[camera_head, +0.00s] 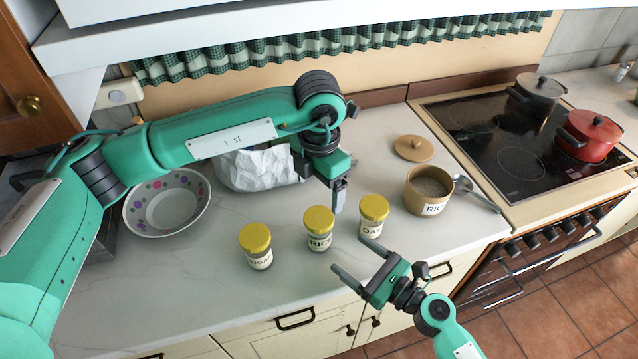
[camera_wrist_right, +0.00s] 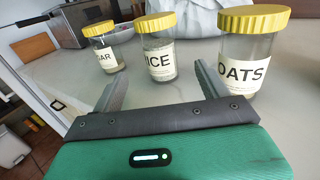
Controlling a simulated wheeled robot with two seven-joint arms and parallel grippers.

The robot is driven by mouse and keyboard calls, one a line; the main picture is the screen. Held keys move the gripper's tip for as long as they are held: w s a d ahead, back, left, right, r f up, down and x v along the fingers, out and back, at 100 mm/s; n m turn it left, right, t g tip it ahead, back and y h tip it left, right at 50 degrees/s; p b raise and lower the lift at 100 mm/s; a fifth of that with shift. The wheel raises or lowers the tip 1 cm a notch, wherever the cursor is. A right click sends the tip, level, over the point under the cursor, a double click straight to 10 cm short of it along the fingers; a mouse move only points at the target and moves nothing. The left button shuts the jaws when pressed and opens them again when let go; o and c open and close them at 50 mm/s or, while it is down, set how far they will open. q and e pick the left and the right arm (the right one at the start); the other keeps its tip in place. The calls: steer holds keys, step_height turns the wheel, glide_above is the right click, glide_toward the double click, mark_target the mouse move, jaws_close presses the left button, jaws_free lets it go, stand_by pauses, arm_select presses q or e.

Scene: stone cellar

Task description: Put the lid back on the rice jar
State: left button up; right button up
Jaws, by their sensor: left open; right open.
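An open tan jar labelled "RIC…" (camera_head: 430,203) stands upright at the right of the counter, with pale grain showing inside. A tan round lid with a knob (camera_head: 413,148) lies on the counter just behind it, apart from the jar. A small glass jar labelled "RICE" (camera_head: 319,240) has a yellow lid on; it also shows in the right wrist view (camera_wrist_right: 159,62). My left gripper (camera_head: 339,196) points down, open and empty, above the counter behind the small jars, left of the tan jar. My right gripper (camera_head: 348,253) is open and empty at the counter's front edge.
Yellow-lidded sugar (camera_head: 259,260) and oats (camera_head: 371,229) jars flank the glass rice jar. A spoon (camera_head: 478,193) lies right of the tan jar. A dotted bowl (camera_head: 135,215) and a white bag (camera_head: 262,172) stand left. A hob with a red pot (camera_head: 585,140) is at right.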

arm_select(q)
steer(key=shift+f+b, duration=0.45)
steer(key=shift+f, duration=0.2)
arm_select(e)
steer(key=shift+v, duration=1.75)
